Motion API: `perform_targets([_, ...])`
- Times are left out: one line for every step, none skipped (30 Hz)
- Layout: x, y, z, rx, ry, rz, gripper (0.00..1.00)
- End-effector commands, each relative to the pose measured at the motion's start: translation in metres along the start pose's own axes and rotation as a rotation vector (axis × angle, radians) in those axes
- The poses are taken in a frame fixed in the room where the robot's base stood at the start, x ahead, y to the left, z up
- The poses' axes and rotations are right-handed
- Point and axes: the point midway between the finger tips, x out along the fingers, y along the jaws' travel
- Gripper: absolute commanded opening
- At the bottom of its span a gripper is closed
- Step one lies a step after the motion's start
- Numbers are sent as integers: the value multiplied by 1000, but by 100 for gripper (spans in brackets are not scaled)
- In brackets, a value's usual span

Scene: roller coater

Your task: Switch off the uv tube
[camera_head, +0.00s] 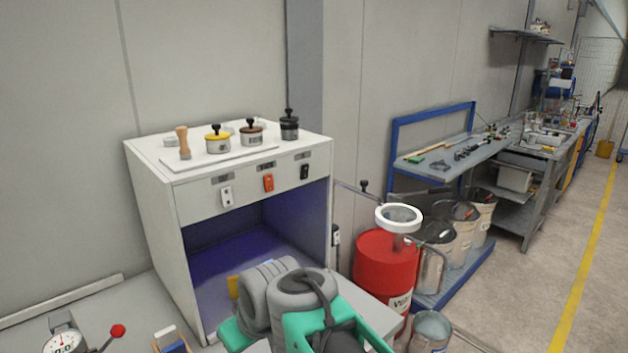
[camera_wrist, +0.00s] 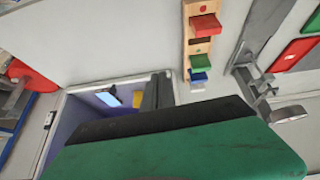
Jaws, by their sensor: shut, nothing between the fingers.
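A white light cabinet (camera_head: 155,215) stands on the bench in the head view, with a violet glow in its open bay. Three rocker switches sit on its front above the bay: white (camera_head: 227,195), orange (camera_head: 268,183) and black (camera_head: 304,172). Their labels are too small to read. The tube itself is hidden. My gripper shows in the wrist view as two dark fingers (camera_wrist: 158,92) close together, shut and empty, over the bay opening. In the head view my grey and green wrist hides the fingertips, in front of and below the switches.
Jars and a wooden-handled tool (camera_head: 183,143) stand on the cabinet. A yellow item (camera_head: 234,287) shows in the bay's lower part. A red drum (camera_head: 383,270) stands at the right. A dial gauge (camera_head: 66,343) is at the lower left. The air before the switches looks clear.

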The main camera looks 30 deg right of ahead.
Motion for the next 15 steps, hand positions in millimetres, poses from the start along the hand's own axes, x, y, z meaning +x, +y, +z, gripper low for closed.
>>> perform_targets([20, 26, -26, -73, 96, 14, 0])
perform_targets([23, 44, -47, -141, 167, 26, 0])
perform_targets([23, 71, -76, -242, 270, 56, 0])
perform_targets([21, 95, -95, -323, 346, 90, 0])
perform_targets([16, 119, -113, -409, 422, 133, 0])
perform_targets([5, 153, -130, -521, 515, 201, 0])
perform_targets([-5, 178, -139, -607, 579, 261, 0])
perform_targets([-17, 202, -144, -693, 638, 326, 0])
perform_targets([-34, 231, -145, -802, 707, 418, 0])
perform_targets([-48, 251, -143, -881, 748, 488, 0])
perform_targets([-63, 267, -138, -955, 784, 557, 0])
perform_targets([-80, 286, -128, -1042, 821, 643, 0])
perform_targets([-93, 296, -121, -1100, 841, 701, 0])
perform_targets([-104, 304, -113, -1150, 859, 751, 0])
perform_targets([-118, 311, -104, -1206, 875, 810, 0])
